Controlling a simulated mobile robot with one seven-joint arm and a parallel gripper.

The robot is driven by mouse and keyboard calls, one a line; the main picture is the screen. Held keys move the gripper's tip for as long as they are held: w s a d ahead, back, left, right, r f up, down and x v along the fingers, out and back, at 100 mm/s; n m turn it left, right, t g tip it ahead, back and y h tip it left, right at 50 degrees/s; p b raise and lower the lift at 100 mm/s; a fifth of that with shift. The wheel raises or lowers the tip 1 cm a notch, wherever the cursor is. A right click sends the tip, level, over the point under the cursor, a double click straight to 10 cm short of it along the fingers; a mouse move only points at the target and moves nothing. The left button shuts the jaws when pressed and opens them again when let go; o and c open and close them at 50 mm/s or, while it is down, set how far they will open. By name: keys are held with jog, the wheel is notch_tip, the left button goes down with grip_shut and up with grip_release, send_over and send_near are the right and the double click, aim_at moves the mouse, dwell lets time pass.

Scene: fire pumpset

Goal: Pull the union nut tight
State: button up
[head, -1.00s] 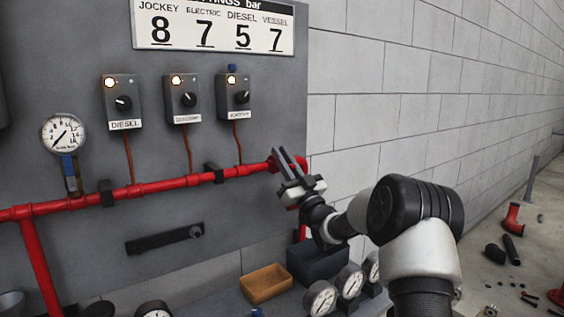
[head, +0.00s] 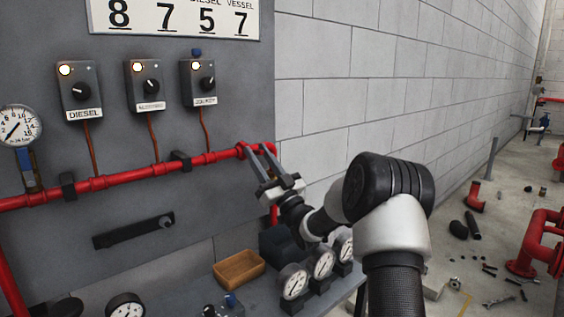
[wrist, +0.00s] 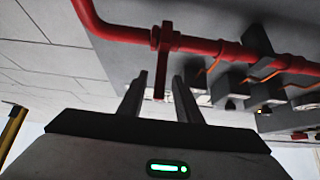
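The union nut (wrist: 164,40) is a red collar on the red pipe near its bend, with a red bar sticking out from it toward my gripper in the wrist view. In the head view the nut (head: 242,150) is at the right end of the pipe, partly hidden by my fingers. My gripper (wrist: 159,90) is open. Its two fingers point at the pipe, one on each side of the bar in the wrist view. I cannot tell whether the bar's end is between the fingertips or just beyond them. I see no contact.
The red pipe (head: 130,177) runs along the grey panel, held by black clamps. Switch boxes (head: 144,86) and a gauge (head: 18,126) are on the panel. Below are an orange tray (head: 239,268), a dark bin and several gauges. Loose parts lie on the floor at right.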

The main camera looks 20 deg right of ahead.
jog(key=s+d+p, duration=0.1)
jog(key=s+d, duration=0.3)
jog(key=s, duration=0.7)
jog(key=shift+s+d, duration=0.15)
jog(key=shift+d, duration=0.25)
jog(key=shift+s+f, duration=0.1)
